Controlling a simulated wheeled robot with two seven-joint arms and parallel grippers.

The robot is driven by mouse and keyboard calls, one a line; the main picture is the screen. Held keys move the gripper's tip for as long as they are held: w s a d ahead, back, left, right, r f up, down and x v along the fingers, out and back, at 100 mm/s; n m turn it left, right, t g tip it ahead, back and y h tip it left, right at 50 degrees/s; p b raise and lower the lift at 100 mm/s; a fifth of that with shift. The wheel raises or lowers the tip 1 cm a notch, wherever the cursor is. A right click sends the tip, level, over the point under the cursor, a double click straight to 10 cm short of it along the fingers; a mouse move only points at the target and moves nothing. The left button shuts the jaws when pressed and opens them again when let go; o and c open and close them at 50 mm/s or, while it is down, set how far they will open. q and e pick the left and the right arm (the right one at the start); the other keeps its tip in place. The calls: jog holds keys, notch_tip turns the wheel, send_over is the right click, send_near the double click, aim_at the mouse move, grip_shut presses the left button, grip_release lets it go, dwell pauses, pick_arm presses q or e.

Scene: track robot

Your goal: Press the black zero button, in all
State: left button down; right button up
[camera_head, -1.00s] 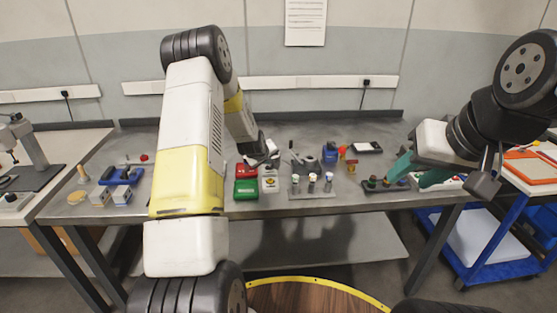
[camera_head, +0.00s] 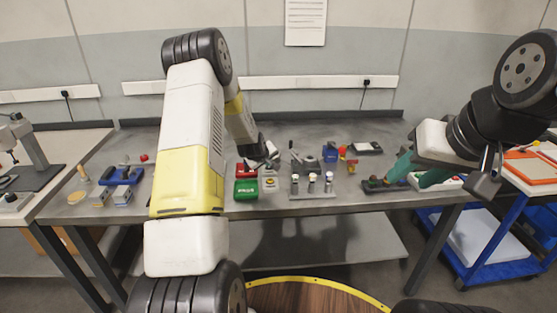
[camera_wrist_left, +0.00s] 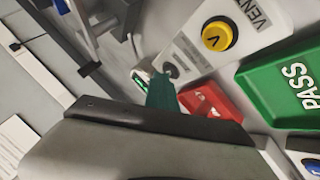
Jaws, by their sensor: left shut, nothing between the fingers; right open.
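In the left wrist view a pale device has a yellow button (camera_wrist_left: 217,36) marked V beside the lettering VENT. A small dark round button (camera_wrist_left: 170,70) sits on the same face, close to the teal fingertips of my left gripper (camera_wrist_left: 161,92). Its label is not readable, and I cannot tell whether the fingertips touch it. A small green-lit display (camera_wrist_left: 140,79) is partly hidden by the fingers. In the head view the device (camera_head: 270,184) is on the bench below my left gripper, which is shut and empty. My right gripper (camera_head: 418,172) is open over the bench's right side.
A green PASS tray (camera_head: 246,188) and a red tray (camera_head: 246,169) stand left of the device. A rack with several vials (camera_head: 310,194) stands to its right. A dark strip (camera_head: 376,187) lies by the right gripper. Blue-topped parts (camera_head: 122,176) lie at left.

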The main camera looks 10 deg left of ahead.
aim_at(268, 168)
pick_arm(q)
jog(key=shift+r, duration=0.75)
jog(key=shift+r, duration=2.5)
